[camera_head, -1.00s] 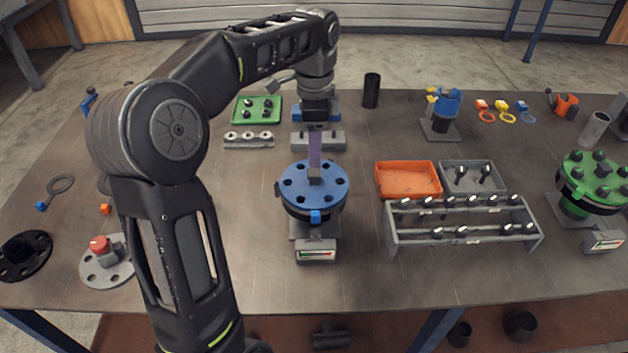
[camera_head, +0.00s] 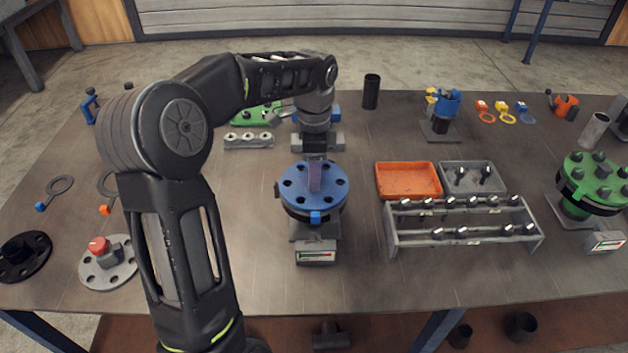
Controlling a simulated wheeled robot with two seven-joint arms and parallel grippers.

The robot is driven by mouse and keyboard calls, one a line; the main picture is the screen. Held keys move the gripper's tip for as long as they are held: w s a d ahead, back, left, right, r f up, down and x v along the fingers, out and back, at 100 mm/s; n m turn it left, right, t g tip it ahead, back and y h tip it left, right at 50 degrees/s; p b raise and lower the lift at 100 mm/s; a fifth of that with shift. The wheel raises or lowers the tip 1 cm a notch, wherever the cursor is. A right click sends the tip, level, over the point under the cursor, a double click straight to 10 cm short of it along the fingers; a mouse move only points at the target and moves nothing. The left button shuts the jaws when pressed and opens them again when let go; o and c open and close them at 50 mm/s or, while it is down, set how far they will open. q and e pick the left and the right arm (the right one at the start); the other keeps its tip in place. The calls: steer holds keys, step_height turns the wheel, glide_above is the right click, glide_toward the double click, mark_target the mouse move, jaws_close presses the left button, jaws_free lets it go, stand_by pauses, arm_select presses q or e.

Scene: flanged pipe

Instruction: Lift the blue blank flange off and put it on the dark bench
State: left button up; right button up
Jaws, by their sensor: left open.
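The blue blank flange (camera_head: 330,199) is a round disc with a ring of empty bolt holes. It lies flat on top of the dark pipe flange and stand in the middle of the dark bench (camera_head: 200,225). My left gripper (camera_head: 314,178) points down over the centre of the flange, with its fingers at the flange's middle. It is open; the flange's centre is partly hidden behind the fingers, so I cannot tell if they touch it. My right gripper is not in view.
An orange tray (camera_head: 408,181), a grey tray (camera_head: 472,178) and a bolt rack (camera_head: 463,232) stand to the right. A green flange assembly (camera_head: 597,180) is at the far right. A grey flange (camera_head: 108,272) and a black flange (camera_head: 25,256) lie at the left.

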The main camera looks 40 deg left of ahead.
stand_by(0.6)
arm_select(q)
jaws_close()
stand_by(0.3)
stand_by(0.9)
